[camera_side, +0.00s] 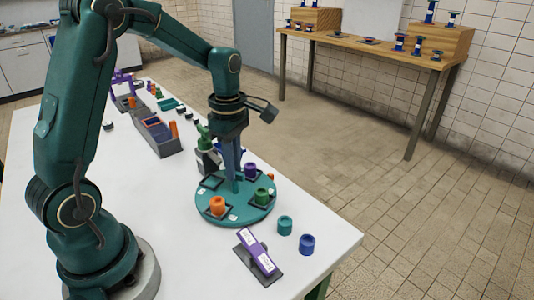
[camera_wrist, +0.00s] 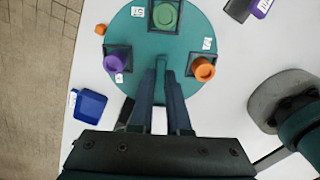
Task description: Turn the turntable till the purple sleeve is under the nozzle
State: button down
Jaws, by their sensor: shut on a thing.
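The round teal turntable (camera_side: 232,213) lies on the white table. The purple sleeve (camera_side: 250,171) sits in a dark square holder at its back right; it also shows at the left of the plate in the wrist view (camera_wrist: 116,63). A green, white and black device (camera_side: 207,150), perhaps the nozzle, stands behind the plate, left of the purple sleeve. My gripper (camera_wrist: 161,68) points down, shut on a teal upright piece on the turntable.
A teal sleeve (camera_side: 285,225) and a blue sleeve (camera_side: 307,243) stand on the table right of the turntable. A purple labelled piece (camera_side: 256,252) lies on a dark base in front. A grey bin (camera_side: 160,138) and small parts stand at the back left.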

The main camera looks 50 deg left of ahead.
jog(key=shift+r+n, duration=0.1)
jog(key=shift+n, duration=6.6)
jog(key=c, duration=0.9)
grip_release()
jog(key=shift+r, duration=2.55)
